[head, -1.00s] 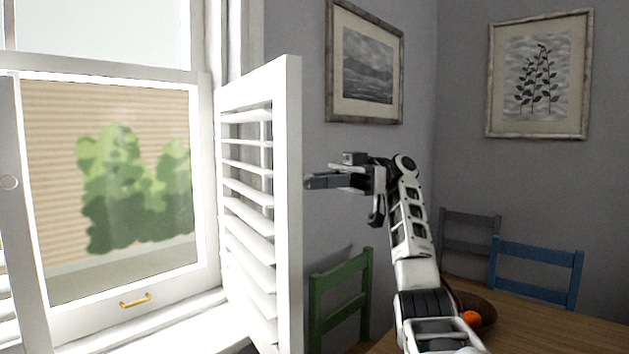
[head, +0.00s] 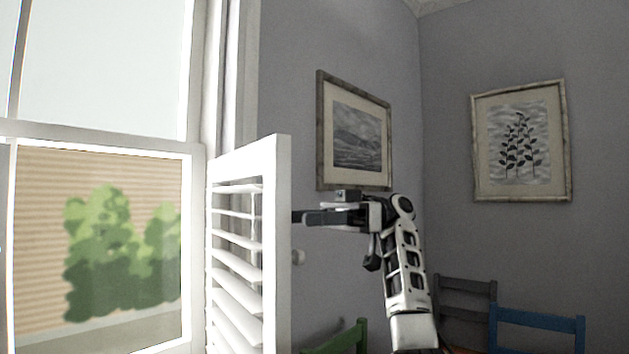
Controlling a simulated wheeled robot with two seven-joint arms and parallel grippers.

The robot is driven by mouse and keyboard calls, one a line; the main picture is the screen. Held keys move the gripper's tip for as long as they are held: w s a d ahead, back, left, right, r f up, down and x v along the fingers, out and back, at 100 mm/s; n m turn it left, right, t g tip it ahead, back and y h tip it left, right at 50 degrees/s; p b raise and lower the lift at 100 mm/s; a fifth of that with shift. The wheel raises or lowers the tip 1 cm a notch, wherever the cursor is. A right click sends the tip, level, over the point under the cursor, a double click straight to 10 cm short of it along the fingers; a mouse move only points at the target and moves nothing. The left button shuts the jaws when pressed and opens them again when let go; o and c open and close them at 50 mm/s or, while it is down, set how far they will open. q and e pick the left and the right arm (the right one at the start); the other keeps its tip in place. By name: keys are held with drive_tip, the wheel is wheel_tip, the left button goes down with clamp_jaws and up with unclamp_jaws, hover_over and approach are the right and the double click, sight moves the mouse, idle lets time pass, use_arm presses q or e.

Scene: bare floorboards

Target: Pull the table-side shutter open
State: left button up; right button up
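The table-side shutter (head: 283,235) is a white louvred panel in the middle of the head view. It stands swung out from the window frame, seen at a slant. A small pale round knob (head: 298,257) shows at its right edge. My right gripper (head: 296,217) is just right of the shutter's edge, above the knob, with its dark fingers pointing left. Its tips meet the edge in the picture; I cannot tell whether they touch it. The fingers are seen side-on, so their opening is unclear. My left gripper is out of view.
The window (head: 100,145) with its white frame fills the left. Framed pictures hang on the grey walls. A green chair (head: 345,340), a grey chair (head: 465,290) and a blue chair (head: 537,320) stand low at the right.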

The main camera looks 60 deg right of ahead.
use_arm(q)
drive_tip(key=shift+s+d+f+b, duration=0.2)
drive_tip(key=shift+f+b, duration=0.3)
drive_tip(key=shift+b, duration=0.45)
use_arm(e)
drive_tip(key=s+a+r, duration=0.5)
drive_tip(key=a+r, duration=0.1)
drive_tip(key=a, duration=0.3)
drive_tip(key=shift+s+a+r, duration=0.2)
drive_tip(key=shift+s, duration=0.2)
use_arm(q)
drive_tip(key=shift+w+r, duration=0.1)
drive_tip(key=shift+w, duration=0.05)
